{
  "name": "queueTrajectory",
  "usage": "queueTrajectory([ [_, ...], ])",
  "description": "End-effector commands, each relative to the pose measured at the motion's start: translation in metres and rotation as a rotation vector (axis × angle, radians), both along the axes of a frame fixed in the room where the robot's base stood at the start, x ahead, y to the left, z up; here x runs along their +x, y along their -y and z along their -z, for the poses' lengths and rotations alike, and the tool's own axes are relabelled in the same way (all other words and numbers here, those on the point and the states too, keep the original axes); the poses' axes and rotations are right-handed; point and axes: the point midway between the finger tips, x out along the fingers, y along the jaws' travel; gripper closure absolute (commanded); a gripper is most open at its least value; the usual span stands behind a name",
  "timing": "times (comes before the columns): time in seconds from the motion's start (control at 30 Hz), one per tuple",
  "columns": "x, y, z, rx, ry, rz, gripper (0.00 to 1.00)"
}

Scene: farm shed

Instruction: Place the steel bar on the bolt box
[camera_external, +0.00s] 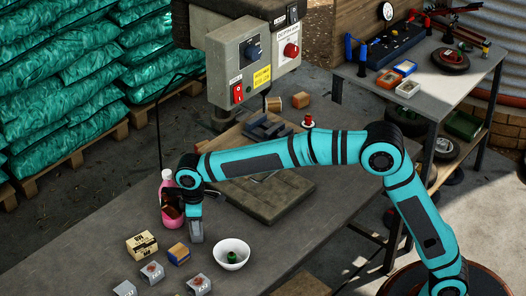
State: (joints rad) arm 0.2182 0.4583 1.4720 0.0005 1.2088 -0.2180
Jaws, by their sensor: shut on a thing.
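My gripper (195,216) points down over the front part of the grey workbench. It is shut on a small grey metal piece, which looks like the steel bar (196,234); the fingers hide part of it, and its exact shape is hard to tell. The bar is behind and to the right of the bolt box (141,246), which looks like a small tan carton with dark printing on the bench. I cannot tell how high the bar is above the bench.
A small wood-and-blue block (179,254) and a white bowl (231,254) with a green thing inside stand near my gripper. Several grey numbered blocks (200,285) line the front. A drill press (245,60) stands behind.

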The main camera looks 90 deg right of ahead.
Motion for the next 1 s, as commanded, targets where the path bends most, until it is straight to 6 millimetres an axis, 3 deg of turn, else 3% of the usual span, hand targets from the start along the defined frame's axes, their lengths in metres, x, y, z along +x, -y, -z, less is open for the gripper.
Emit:
queueTrajectory([
  [0.17,0.0,0.0,0.002,0.0,0.0,0.0,0.94],
  [0.2,0.0,0.0,0.003,0.0,0.0,0.0,0.59],
  [0.3,0.0,0.0,0.003,0.0,0.0,0.0,0.41],
  [0.67,0.0,0.0,-0.001,0.0,0.001,0.0,0.41],
  [0.77,0.0,0.0,-0.011,-0.001,0.002,0.0,0.41],
  [1.0,0.0,0.0,-0.055,-0.001,0.003,0.0,0.41],
])
